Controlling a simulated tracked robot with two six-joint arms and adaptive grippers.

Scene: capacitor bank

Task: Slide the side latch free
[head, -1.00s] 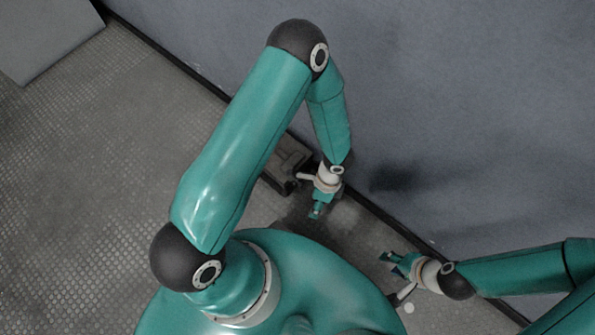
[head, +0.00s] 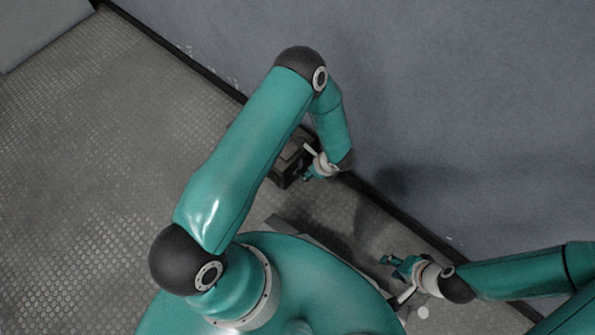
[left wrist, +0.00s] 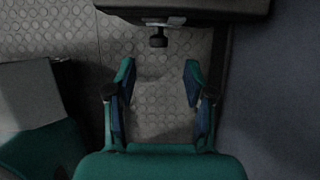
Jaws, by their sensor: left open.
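A dark box (head: 285,172) stands low on the floor by the wall, partly hidden behind my left arm. In the left wrist view, the dark box (left wrist: 190,6) fills the top edge. A small black knob on a short stem (left wrist: 158,38) sticks out from its near side; it looks like the side latch. My left gripper (left wrist: 158,68) is open and empty. The knob lies just beyond its fingertips, roughly centred between them, with no contact visible. In the head view my left gripper (head: 307,175) is beside the box. My right gripper (head: 391,262) is apart from the box, its small fingers spread and empty.
A grey-blue wall (head: 450,100) runs along the right, close behind the box, with a dark strip at its foot. The studded metal floor (head: 90,180) is clear on the left. A grey panel (head: 40,25) stands at the top left.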

